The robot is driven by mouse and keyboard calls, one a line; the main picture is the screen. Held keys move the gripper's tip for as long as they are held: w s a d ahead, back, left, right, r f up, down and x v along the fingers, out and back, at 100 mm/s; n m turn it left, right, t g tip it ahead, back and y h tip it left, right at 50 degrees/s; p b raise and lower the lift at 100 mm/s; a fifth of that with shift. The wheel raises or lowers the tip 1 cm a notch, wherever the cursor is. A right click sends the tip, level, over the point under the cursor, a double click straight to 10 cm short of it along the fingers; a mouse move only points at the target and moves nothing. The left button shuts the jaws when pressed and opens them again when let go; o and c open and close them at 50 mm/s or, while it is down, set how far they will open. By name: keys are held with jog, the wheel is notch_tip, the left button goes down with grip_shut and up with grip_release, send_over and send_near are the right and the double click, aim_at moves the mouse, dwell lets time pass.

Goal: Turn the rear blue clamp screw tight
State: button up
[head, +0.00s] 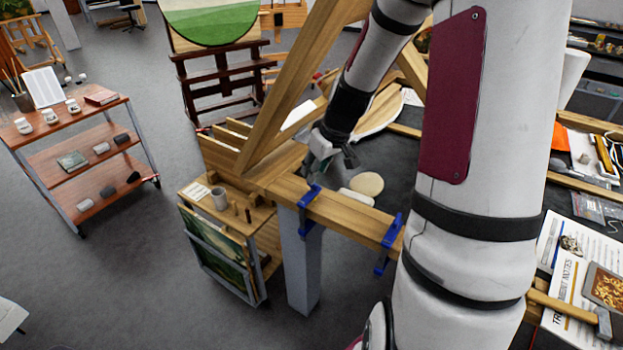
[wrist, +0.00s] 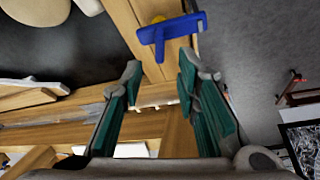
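Two blue clamps sit on the wooden beam at the bench edge in the head view. The farther one (head: 308,200) is close to my gripper (head: 334,160); the nearer one (head: 388,243) is further right, beside my arm. In the wrist view one blue clamp (wrist: 174,32) shows at the top, its bar lying across the light wooden beam. My gripper (wrist: 160,82) is open, its two green-padded fingers spread with nothing between them. The clamp lies beyond the fingertips and apart from them. The clamp's screw cannot be made out clearly.
A wooden beam (head: 345,216) runs along the bench edge, with a slanted wooden post (head: 298,85) close to my gripper. A pale round pad (head: 366,184) lies on the dark bench top. A low stand with a mug (head: 219,198) is left of the bench.

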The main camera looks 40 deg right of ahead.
aim_at(313, 187)
jog(key=shift+x, duration=2.35)
grip_shut()
